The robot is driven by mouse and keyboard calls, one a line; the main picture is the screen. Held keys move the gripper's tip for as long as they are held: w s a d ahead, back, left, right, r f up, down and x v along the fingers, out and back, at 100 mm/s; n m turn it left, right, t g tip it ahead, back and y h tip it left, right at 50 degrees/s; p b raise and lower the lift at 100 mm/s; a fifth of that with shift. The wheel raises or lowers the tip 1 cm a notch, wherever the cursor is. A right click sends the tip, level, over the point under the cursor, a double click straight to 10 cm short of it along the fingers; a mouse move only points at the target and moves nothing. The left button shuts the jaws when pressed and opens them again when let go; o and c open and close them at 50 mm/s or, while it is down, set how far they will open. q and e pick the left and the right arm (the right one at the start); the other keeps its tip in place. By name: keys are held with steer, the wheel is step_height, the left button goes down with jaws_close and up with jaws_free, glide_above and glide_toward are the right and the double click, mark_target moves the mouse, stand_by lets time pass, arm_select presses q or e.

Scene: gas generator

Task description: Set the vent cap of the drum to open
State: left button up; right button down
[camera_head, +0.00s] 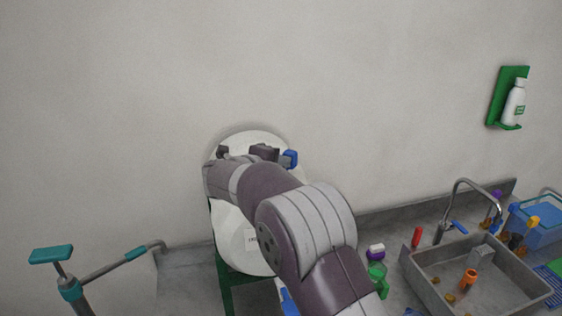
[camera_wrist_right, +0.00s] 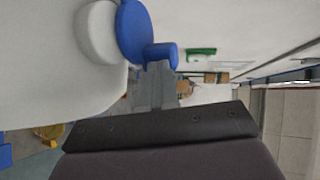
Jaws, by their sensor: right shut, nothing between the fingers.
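The white drum (camera_head: 238,236) lies against the wall in the head view, partly covered by my right arm. Its blue vent cap (camera_head: 290,159) shows at the upper right of the drum. In the right wrist view the blue cap (camera_wrist_right: 135,32) sits beside a white round part, with a short blue lug pointing right. My right gripper (camera_wrist_right: 158,70) is shut and empty, its fingertips right at the lug's lower edge; I cannot tell whether they touch. In the head view my right gripper (camera_head: 268,152) is just left of the cap. My left gripper is not in view.
A grey sink (camera_head: 440,283) with a tap stands at the right, with small bottles beside it. A white bottle (camera_head: 514,103) hangs in a green wall holder. A teal-handled pipe fixture (camera_head: 70,288) stands at the lower left. The wall is close behind the drum.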

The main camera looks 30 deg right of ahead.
mark_target(294, 156)
steer(key=shift+w+f+n+t+b, duration=0.15)
steer(key=shift+n+t+b, duration=0.15)
steer(key=shift+t+b, duration=0.15)
steer(key=shift+d, duration=0.2)
steer(key=shift+d+n+t+y+b, duration=0.35)
steer(key=shift+n+t+y+b, duration=0.05)
steer(key=shift+n+t+b, duration=0.1)
steer(key=shift+d+n+t+y+b, duration=0.6)
steer(key=shift+n+t+y+b, duration=0.1)
steer(key=shift+n+t, duration=0.1)
steer(key=shift+w+d+n+t+y, duration=0.1)
steer(key=shift+d+n+t+y, duration=0.5)
steer(key=shift+n, duration=0.1)
steer(key=shift+w+d, duration=0.4)
steer(key=shift+d, duration=0.1)
steer(key=shift+r, duration=0.2)
